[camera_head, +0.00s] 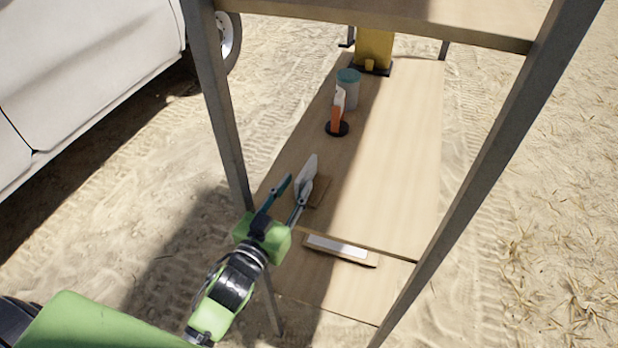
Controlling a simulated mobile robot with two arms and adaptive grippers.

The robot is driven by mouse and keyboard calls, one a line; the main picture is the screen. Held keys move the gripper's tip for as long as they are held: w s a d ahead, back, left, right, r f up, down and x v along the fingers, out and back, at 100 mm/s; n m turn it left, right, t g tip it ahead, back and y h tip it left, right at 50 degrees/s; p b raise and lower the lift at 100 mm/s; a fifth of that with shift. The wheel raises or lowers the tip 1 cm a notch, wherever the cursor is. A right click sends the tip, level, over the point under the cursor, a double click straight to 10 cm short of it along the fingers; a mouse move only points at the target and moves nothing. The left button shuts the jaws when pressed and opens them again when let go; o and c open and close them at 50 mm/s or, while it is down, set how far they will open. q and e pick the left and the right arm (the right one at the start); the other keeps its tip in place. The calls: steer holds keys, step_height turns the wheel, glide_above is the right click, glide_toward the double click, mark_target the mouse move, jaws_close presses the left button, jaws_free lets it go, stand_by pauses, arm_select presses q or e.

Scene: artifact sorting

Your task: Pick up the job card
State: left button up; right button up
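A white card (308,169), likely the job card, stands tilted at a small wooden block (321,190) on the lower wooden shelf. My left gripper (294,184) reaches in from the lower left. Its two fingers are apart, with a gap between them. The right-hand finger overlaps the card's lower part in the picture. I cannot tell whether it touches the card, and the card's lower edge is hidden. My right gripper is not in view.
A wooden piece with a pale strip (338,246) lies at the shelf's (395,170) near end. Behind are an orange-and-white item on a black base (337,122), a teal-lidded container (348,88) and a yellow object (373,48). Grey posts (222,110) flank the shelf; its right side is clear.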

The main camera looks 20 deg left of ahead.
mark_target(306, 173)
arm_select(q)
steer(key=shift+w+d+r, duration=0.1)
steer(key=shift+w+r, duration=0.05)
steer(key=shift+w, duration=0.2)
steer(key=w+p, duration=0.1)
steer(key=w+d+p, duration=0.1)
steer(key=w, duration=0.1)
steer(key=shift+w+r, duration=0.15)
steer(key=shift+w, duration=0.6)
steer(key=shift+s, duration=0.1)
jaws_close()
